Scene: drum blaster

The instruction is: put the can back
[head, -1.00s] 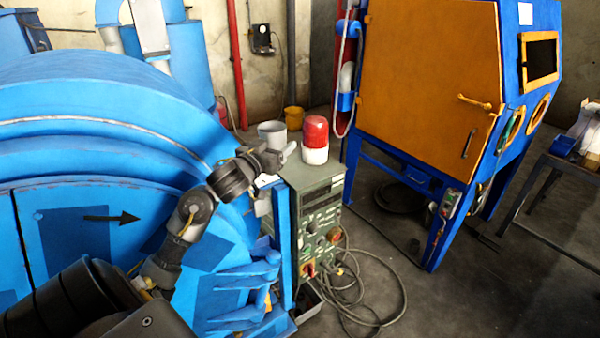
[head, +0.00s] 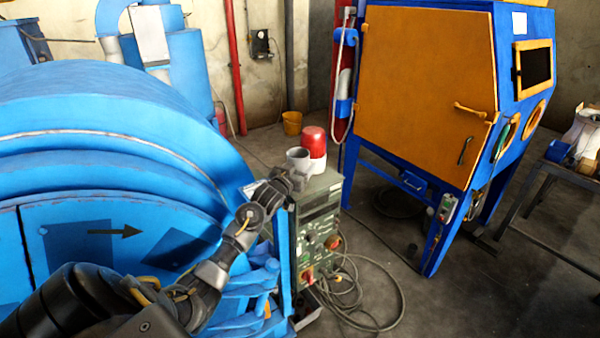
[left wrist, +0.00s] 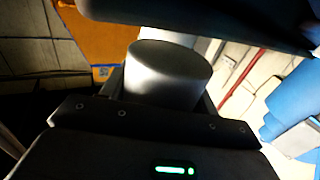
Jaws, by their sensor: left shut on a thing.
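The grey can (head: 299,157) is in my left gripper (head: 291,176), over the top of the green-grey control box (head: 320,190). The gripper is shut on it. In the left wrist view the can (left wrist: 165,75) stands between the two dark fingers, its lower part hidden by the gripper. A red-topped can-like object with a white base (head: 315,141) stands on the box just behind and right of the held can. Its base is partly hidden. I cannot tell whether the grey can touches the box top. My right gripper is not in view.
A large blue drum machine (head: 110,125) fills the left, close to my left arm. Cables (head: 365,300) hang and coil at the box's front. A blue and orange cabinet (head: 425,90) stands at the right.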

